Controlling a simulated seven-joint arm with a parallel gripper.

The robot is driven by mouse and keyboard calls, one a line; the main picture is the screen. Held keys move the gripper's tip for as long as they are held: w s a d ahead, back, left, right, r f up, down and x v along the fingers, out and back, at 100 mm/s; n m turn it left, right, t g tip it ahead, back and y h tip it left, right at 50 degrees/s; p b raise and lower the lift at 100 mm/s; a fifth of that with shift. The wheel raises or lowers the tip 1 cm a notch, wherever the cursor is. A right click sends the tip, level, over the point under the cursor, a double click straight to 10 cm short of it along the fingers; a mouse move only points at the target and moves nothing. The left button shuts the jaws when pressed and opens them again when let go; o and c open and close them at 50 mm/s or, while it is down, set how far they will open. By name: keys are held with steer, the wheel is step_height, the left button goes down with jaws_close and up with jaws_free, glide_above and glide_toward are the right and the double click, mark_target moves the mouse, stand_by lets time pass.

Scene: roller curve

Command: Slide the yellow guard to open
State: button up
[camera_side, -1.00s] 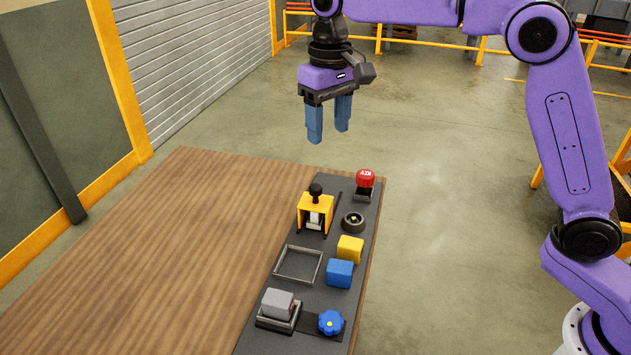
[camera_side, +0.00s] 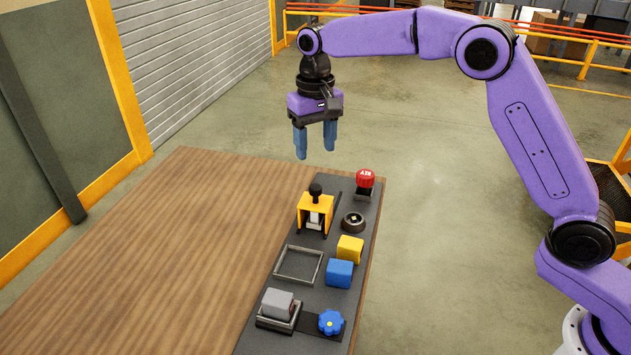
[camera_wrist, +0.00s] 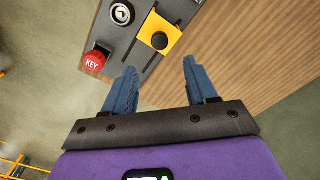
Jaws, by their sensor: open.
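The yellow guard (camera_side: 314,205) stands on the dark panel (camera_side: 262,303) on the table, with a black knob (camera_side: 315,190) on top and a light grey part (camera_side: 315,219) showing in its front opening. In the wrist view the guard (camera_wrist: 155,52) and its black knob (camera_wrist: 159,41) lie ahead of the fingers, beside a dark slot in the panel. My gripper (camera_side: 315,152) is open and empty, fingers pointing down, above and beyond the guard in the side view. It also shows in the wrist view (camera_wrist: 158,76). It touches nothing.
A red KEY button (camera_side: 365,179) and a round dark dial (camera_side: 353,222) sit close right of the guard. A yellow block (camera_side: 350,249), blue block (camera_side: 339,273), empty square frame (camera_side: 281,275), grey block (camera_side: 278,304) and blue knob (camera_side: 331,322) are nearer. The table's left is clear.

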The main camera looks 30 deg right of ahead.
mark_target(316, 186)
step_height(316, 186, down, 10)
stand_by(0.4)
steer(key=shift+c, duration=0.3)
steer(key=shift+d, duration=0.1)
jaws_close()
